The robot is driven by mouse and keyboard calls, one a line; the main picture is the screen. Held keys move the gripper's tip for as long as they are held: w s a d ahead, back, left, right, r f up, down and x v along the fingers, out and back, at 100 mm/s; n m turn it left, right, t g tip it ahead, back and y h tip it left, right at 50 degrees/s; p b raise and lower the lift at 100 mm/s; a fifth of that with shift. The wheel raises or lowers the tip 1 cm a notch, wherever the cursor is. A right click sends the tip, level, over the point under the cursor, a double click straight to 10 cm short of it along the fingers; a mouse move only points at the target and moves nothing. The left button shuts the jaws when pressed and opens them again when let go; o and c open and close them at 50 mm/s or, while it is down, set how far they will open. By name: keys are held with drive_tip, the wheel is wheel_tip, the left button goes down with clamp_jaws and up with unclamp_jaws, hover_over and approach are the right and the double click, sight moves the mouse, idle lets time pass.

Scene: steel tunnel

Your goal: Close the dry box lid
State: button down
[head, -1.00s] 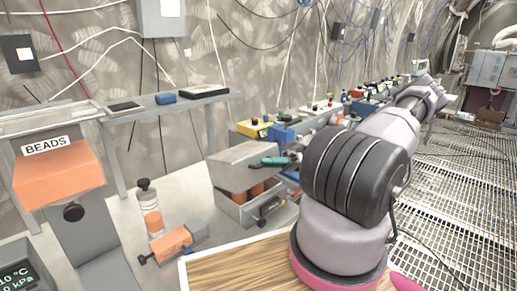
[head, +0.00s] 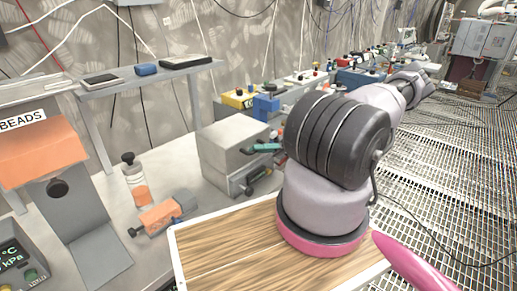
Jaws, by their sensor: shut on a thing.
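The dry box (head: 217,179) is a grey box on the bench left of my arm. Its thick grey lid (head: 232,132) lies down over the base, and no contents show inside. Whether the seam is fully shut is too small to tell. A teal bar-shaped handle (head: 262,148) sticks out at the lid's right side. My gripper (head: 279,146) is at the right end of this handle, shut on it, mostly hidden behind my large dark arm joint. A black knob (head: 267,174) shows low on the box's right side.
The BEADS dispenser (head: 40,150) is at far left. A raised shelf (head: 150,75) and a cluttered bench lie behind.

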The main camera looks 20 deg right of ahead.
drive_tip(key=c, duration=1.1)
unclamp_jaws()
drive_tip(key=shift+f, duration=0.2)
drive_tip(key=v, duration=1.1)
drive_tip(key=shift+r, duration=0.1)
drive_tip(key=shift+a, duration=0.1)
drive_tip(key=a+r+m+g+h, duration=0.1)
drive_tip(key=a+r+m+h, duration=0.25)
drive_tip(key=r+h, duration=0.55)
drive_tip(key=a+r+m+g+h, duration=0.1)
drive_tip(key=a+r+m+h, duration=0.35)
drive_tip(key=r, duration=0.75)
drive_tip(key=s+a+r+m+t+h, duration=0.1)
drive_tip(key=s+a+r+t, duration=0.2)
drive_tip(key=r, duration=0.3)
drive_tip(key=s+a+r+m+t+h, duration=0.2)
drive_tip(key=s+a+r+t, duration=0.1)
drive_tip(key=r, duration=0.3)
drive_tip(key=s+a+r+m+t+h, duration=0.2)
drive_tip(key=s+a+r+t, duration=0.1)
drive_tip(key=s+r+t, duration=0.2)
drive_tip(key=shift+r+h, duration=0.25)
drive_tip(key=shift+r, duration=0.65)
